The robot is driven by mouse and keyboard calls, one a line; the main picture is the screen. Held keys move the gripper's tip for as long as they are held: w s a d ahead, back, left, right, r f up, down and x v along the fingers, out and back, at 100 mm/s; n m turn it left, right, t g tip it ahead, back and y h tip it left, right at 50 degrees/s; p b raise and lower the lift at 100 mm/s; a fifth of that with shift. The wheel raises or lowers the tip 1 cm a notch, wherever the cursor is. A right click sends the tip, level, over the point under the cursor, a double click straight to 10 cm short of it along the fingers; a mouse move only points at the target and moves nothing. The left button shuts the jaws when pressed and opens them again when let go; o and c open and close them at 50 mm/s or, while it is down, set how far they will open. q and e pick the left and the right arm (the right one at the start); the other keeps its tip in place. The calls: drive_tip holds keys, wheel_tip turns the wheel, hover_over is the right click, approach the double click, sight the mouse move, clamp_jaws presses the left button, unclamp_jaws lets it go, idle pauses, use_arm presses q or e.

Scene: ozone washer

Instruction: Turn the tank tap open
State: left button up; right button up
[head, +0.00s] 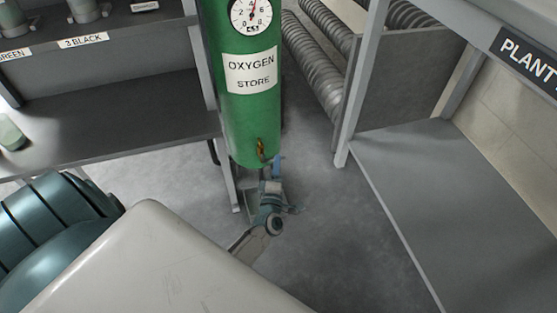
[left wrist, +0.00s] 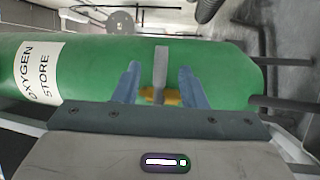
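The green oxygen tank (head: 249,120) stands upright in the middle of the head view, with a dial gauge (head: 251,14) near its top. Its brass tap (head: 261,147) is low on the tank's front. My left gripper (head: 271,166) is just in front of and below the tap. In the left wrist view the tank (left wrist: 215,70) lies across the picture. There my left gripper (left wrist: 160,68) is open, with one blue finger on each side of the tap's grey lever (left wrist: 161,60). The brass part (left wrist: 148,97) shows low between the fingers. I cannot tell whether either finger touches the lever. My right gripper is out of view.
A grey shelf unit (head: 120,118) stands left of the tank. Large ribbed hoses (head: 315,65) run behind it. A grey bench (head: 455,200) fills the right side. Bare floor (head: 320,210) lies between the tank and the bench.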

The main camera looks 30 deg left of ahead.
use_arm(q)
drive_tip(key=shift+x, duration=1.55)
drive_tip(key=shift+c, duration=0.2)
clamp_jaws()
